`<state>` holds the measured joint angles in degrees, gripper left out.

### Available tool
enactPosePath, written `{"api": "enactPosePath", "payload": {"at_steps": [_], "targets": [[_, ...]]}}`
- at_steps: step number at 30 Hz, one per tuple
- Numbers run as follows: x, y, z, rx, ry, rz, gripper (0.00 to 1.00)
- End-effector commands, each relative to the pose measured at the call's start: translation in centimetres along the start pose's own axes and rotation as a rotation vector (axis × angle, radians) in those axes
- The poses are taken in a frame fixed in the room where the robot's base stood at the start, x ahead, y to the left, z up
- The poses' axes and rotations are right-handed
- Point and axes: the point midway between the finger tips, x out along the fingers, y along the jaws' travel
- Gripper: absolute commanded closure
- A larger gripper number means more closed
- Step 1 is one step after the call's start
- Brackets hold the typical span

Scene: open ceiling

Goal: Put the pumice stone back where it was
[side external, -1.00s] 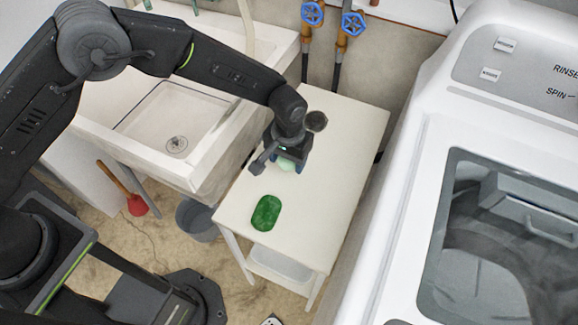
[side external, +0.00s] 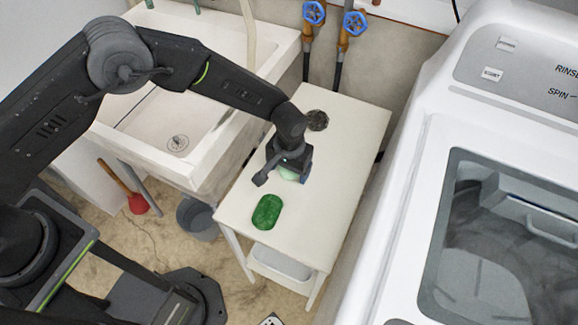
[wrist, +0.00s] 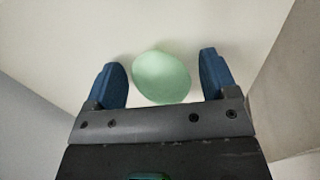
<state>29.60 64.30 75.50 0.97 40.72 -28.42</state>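A smooth pale green oval, probably the pumice stone (wrist: 161,78), lies on the white table; I cannot be sure of its material. My gripper (wrist: 158,61) is open, with a blue finger on each side of the oval and a gap on both sides. In the side view my gripper (side external: 290,172) is low over the table and mostly covers the oval. A dark green rounded dish or pad (side external: 267,212) lies nearer the table's front end. A dark, round, mottled thing (side external: 317,120) lies at the far end; it could be a strainer or a stone.
The white table (side external: 340,190) has free room on its right side. A white sink (side external: 205,160) stands to the left, and a washing machine (side external: 410,215) to the right. Pipes with blue valve handles (side external: 354,23) rise behind the table.

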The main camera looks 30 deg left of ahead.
Motion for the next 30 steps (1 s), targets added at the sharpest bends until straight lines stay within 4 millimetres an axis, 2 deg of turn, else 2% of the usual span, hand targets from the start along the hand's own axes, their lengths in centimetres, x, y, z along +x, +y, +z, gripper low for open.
{"api": "enactPosePath", "payload": {"at_steps": [8,13,24,30], "targets": [[-0.1,0.0,0.0,0.0,0.0,0.0,0.15],[-1.3,0.0,-0.1,0.0,0.002,0.001,0.15],[-8.8,0.0,-0.1,0.0,0.003,0.002,0.15],[-11.5,0.0,0.0,0.0,0.001,0.001,0.15]]}}
